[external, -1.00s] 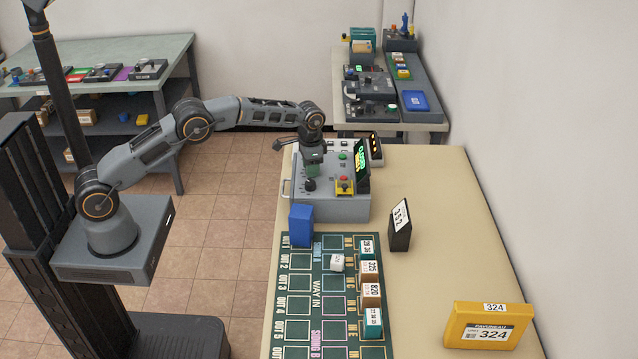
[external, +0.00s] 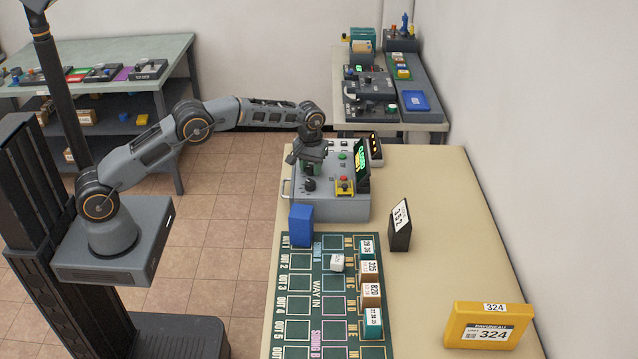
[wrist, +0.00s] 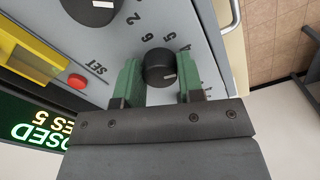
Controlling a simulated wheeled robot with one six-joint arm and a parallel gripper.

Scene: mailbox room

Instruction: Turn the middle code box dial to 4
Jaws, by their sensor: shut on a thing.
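The grey code box (external: 340,210) stands on the near bench with a lit display (external: 363,160). My gripper (external: 307,168) points down over its top panel. In the wrist view its green fingers (wrist: 160,85) stand on either side of a black dial (wrist: 160,66) and are shut on it. Printed digits surround the dial, partly covered by the fingers. A pale pointer mark shows on the dial, but I cannot tell which digit it points at. Another black dial (wrist: 92,8) is at the wrist view's top; a black knob (external: 309,185) shows nearer in the external view.
A red button (wrist: 77,82) and a yellow frame (wrist: 30,50) sit beside the dials. A blue block (external: 301,225), a green sorting mat (external: 300,300) with several small boxes, a black numbered block (external: 400,230) and a yellow package (external: 488,325) occupy the near bench.

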